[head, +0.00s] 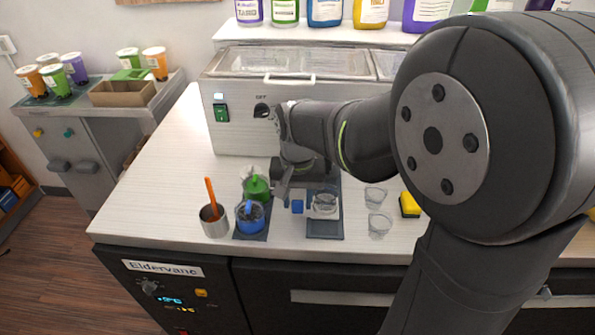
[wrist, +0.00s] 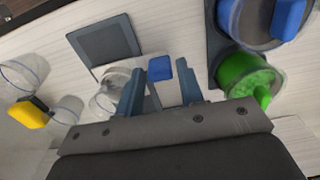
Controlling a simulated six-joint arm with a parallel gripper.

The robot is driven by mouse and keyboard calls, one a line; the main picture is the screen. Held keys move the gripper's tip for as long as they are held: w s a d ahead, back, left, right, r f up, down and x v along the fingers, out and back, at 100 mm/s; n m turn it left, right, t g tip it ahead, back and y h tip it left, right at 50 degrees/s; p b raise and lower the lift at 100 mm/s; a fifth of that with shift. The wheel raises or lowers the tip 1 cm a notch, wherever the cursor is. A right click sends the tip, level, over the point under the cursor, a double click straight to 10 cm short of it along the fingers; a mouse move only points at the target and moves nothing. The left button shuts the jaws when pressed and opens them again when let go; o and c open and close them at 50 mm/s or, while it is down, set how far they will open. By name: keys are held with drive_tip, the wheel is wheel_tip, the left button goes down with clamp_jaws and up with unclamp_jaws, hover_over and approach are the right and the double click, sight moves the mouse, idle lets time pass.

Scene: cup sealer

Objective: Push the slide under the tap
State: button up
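A dark slide plate (head: 325,228) lies on the counter in the head view, with a clear cup (head: 323,203) at its back part. The plate (wrist: 105,46) and cup (wrist: 103,103) also show in the wrist view. A small blue block (head: 297,207) sits just left of the plate. In the wrist view the block (wrist: 160,69) appears between my fingertips, with gaps on both sides. My gripper (head: 285,190) is open and low over the counter; contact with the block cannot be told. My arm hides much behind the plate, and I cannot make out the tap.
A steel cup (head: 214,222) is further left. Clear cups (head: 379,225) and a yellow sponge (head: 409,205) are right. A white cabinet (head: 232,139) stands behind.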

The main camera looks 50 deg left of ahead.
wheel_tip(320, 180, up, 16)
drive_tip(key=shift+r, duration=0.25)
idle(0.3)
drive_tip(key=s+a+f+n+t+h, duration=0.3)
drive_tip(key=s+a+n, duration=0.15)
drive_tip(key=n, duration=1.35)
drive_tip(key=x, duration=1.6)
drive_tip(key=shift+w+d, duration=0.2)
drive_tip(key=shift+d, duration=0.05)
clamp_jaws()
